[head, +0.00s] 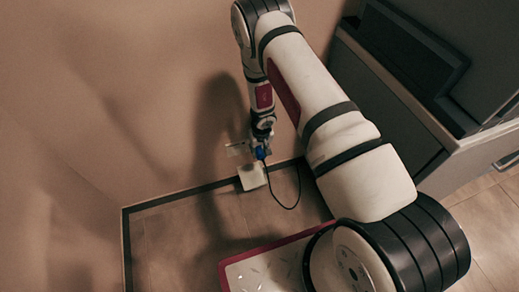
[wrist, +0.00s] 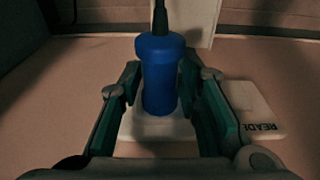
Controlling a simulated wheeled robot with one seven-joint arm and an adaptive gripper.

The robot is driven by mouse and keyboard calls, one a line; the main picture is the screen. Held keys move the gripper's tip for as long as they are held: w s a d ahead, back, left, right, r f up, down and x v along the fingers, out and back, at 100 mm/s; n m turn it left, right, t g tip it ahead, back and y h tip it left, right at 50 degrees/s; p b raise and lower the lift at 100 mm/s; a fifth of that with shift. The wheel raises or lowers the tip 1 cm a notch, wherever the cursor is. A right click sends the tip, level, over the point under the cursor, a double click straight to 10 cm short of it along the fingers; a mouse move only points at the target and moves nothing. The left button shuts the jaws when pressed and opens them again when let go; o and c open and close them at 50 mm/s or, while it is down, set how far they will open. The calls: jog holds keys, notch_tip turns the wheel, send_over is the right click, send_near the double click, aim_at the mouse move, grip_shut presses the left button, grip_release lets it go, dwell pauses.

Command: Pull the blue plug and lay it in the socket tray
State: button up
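The blue plug (wrist: 160,75) stands between my fingers in the wrist view, with a black cable (wrist: 160,15) at its far end. A white socket plate (wrist: 140,127) is behind it on the wall; whether the plug is still seated cannot be told. My gripper (wrist: 160,68) has its fingertips against both sides of the plug. In the head view the plug (head: 261,153) is small, low by the wall, at the end of my arm. A white box-like piece (head: 252,177) at the wall's foot may be the socket tray; it also shows in the wrist view (wrist: 192,20).
A pale plate with dark lettering (wrist: 252,108) is on the wall beside the socket. The cable loops down over the floor (head: 298,190). A dark cabinet (head: 385,105) stands to the right. Floor left of the cable is clear.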

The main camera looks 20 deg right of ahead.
grip_shut()
jog(key=shift+s+b, duration=1.2)
jog(key=shift+b, duration=1.9)
jog(key=shift+s, duration=0.1)
jog(key=shift+s+b, duration=0.45)
jog(key=shift+s, duration=0.3)
jog(key=shift+s+a, duration=0.1)
jog(key=shift+s+b, duration=0.3)
jog(key=shift+s, duration=0.05)
